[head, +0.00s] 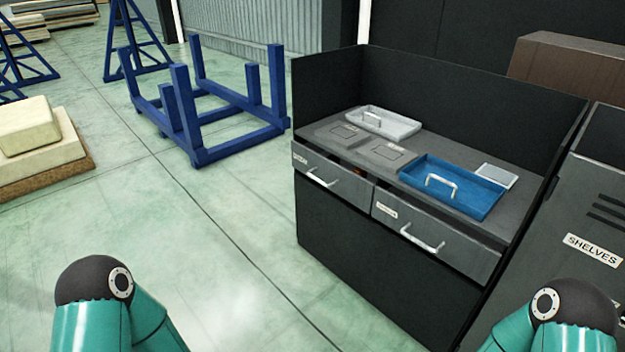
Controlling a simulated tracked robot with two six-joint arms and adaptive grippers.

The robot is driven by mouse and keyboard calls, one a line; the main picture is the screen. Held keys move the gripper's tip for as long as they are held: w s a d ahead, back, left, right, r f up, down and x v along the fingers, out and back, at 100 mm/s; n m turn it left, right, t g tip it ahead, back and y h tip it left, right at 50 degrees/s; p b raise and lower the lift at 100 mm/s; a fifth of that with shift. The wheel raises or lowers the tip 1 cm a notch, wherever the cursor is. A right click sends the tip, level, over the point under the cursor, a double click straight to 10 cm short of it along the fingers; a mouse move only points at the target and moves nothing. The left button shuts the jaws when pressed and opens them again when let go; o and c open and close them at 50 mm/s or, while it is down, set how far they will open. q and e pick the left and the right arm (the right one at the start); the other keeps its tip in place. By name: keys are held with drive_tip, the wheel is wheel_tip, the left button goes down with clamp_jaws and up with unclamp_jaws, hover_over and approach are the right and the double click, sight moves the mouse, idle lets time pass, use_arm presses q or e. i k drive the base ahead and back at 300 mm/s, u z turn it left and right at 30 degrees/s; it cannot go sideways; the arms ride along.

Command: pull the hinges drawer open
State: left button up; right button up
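Two grey drawers sit side by side under the top of a dark workbench. The left drawer (345,188) has a pale bar handle (322,179) and a small white label (300,158). The right drawer (455,245) has a similar handle (422,238) and label (386,210). Both labels are too small to read surely, so I cannot tell which is the hinges drawer. The left drawer shows a narrow gap behind its front, with something brownish inside. The right drawer looks closed. Neither gripper is in view; only my teal arm links show at the bottom corners.
On the benchtop (345,128) are a light grey tray (398,128), a blue tray (468,198) and a small pale plate (497,175). A dark cabinet (600,210) labelled SHELVES stands at right. A blue frame (240,140) stands behind left. Floor before the drawers is clear.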

sight(309, 158)
drive_tip(key=u, duration=0.6)
drive_tip(key=i, duration=1.65)
drive_tip(key=u, duration=0.2)
